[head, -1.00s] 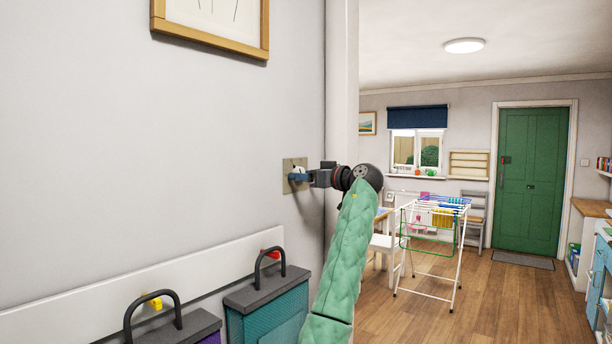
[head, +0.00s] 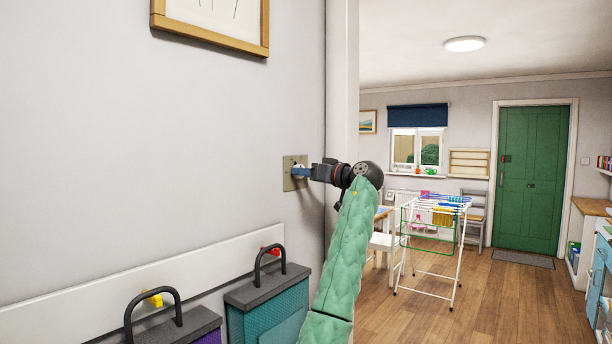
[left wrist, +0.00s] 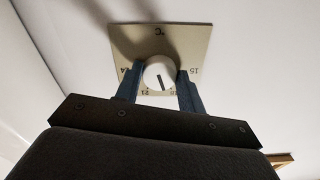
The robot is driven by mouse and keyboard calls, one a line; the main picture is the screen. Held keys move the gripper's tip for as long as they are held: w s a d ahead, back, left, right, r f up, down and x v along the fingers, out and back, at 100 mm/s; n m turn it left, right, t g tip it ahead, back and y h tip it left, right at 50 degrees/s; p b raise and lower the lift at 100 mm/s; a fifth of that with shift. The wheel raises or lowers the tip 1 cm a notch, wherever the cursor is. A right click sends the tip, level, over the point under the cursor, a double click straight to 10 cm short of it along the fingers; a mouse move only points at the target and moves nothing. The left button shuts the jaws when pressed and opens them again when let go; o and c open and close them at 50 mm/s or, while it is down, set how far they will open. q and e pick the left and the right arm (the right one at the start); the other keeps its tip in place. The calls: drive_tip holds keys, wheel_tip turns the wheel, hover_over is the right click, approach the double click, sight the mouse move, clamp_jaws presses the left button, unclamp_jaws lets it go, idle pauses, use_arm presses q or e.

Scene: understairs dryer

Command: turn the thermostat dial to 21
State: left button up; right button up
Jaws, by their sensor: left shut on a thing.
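The thermostat is a square beige plate (head: 288,182) on the grey wall, left of the white corner trim. In the left wrist view the plate (left wrist: 185,38) appears upside down, with °C and the numbers 24, 21, 18 and 15 around a round white dial (left wrist: 159,72). The dial's dark pointer line points down in that view, between 21 and 18. My left gripper (head: 298,173) reaches the dial from the right. It is shut on the dial, with one blue finger on each side, as the left wrist view shows (left wrist: 158,77). My right gripper is out of view.
A framed picture (head: 212,42) hangs above. A drying rack (head: 432,225) stands on open wooden floor at the right, before a green door (head: 532,180).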

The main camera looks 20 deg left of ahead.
use_arm(q)
drive_tip(key=shift+s+r+m+p, duration=0.1)
drive_tip(key=shift+m+p, duration=0.2)
drive_tip(key=shift+m, duration=2.05)
drive_tip(key=shift+r+m+p, duration=0.1)
drive_tip(key=shift+m+p, duration=0.15)
drive_tip(key=shift+m, duration=2.1)
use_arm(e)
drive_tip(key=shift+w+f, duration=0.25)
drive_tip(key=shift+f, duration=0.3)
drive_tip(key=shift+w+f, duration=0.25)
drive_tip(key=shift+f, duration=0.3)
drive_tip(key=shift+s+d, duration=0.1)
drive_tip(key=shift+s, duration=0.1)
use_arm(q)
drive_tip(key=o, duration=0.9)
drive_tip(key=shift+o, duration=0.3)
drive_tip(key=shift+f, duration=0.1)
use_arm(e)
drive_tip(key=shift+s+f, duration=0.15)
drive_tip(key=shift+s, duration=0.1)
